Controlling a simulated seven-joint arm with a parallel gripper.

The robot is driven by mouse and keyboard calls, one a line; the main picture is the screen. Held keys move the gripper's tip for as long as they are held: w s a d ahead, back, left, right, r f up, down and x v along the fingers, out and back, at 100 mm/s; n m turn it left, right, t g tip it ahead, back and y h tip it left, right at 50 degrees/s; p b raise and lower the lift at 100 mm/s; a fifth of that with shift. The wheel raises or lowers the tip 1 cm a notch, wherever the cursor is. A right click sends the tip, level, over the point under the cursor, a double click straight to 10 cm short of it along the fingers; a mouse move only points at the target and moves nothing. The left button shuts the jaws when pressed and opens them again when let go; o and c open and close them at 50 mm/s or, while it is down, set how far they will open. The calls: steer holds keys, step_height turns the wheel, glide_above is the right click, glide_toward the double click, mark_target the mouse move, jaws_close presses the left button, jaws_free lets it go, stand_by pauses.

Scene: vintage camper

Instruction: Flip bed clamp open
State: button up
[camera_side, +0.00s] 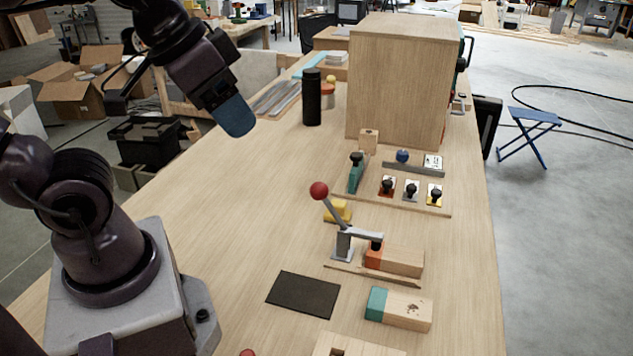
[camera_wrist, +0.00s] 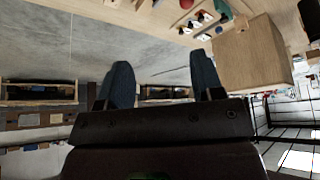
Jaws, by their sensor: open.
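The bed clamp (camera_side: 344,240) is a grey metal toggle clamp on a thin wooden strip on the bench. Its lever rises up and to the left and ends in a red ball (camera_side: 319,190). Its arm reaches right, with its dark tip over the orange end of a wooden block (camera_side: 402,261); whether it presses on it is hard to tell. My gripper (camera_side: 235,116) is high above the bench's left side, up and left of the clamp and apart from it. In the wrist view, its two blue fingers (camera_wrist: 163,82) are spread with nothing between them.
A teal-ended block (camera_side: 408,311) and a dark mat (camera_side: 303,294) lie in front of the clamp. A yellow piece (camera_side: 338,211) sits just behind it. Farther back are a board with small switches (camera_side: 411,189), a black bottle (camera_side: 311,97) and a large wooden box (camera_side: 398,85). The bench's left-middle is clear.

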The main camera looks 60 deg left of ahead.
steer(key=shift+f, duration=0.15)
steer(key=c, duration=0.4)
steer(key=shift+w+f+g, duration=0.15)
steer(key=shift+f+g, duration=0.15)
steer(key=shift+f, duration=0.05)
steer(key=c, duration=0.3)
steer(key=shift+w+f+g, duration=0.3)
steer(key=shift+w+f, duration=0.1)
jaws_close()
steer(key=w+a+f+g, duration=0.1)
steer(key=w+f+g, duration=0.1)
steer(key=w, duration=0.6)
steer(key=w+a+f+m+g, duration=0.1)
steer(key=w+g, duration=0.3)
steer(key=w, duration=0.5)
steer(key=w+a+f+m+g+y, duration=0.1)
steer(key=w+f+g, duration=0.2)
steer(key=w, duration=0.5)
steer(key=shift+w+a+g, duration=0.35)
steer(key=shift+w+g, duration=0.05)
steer(key=shift+g, duration=0.2)
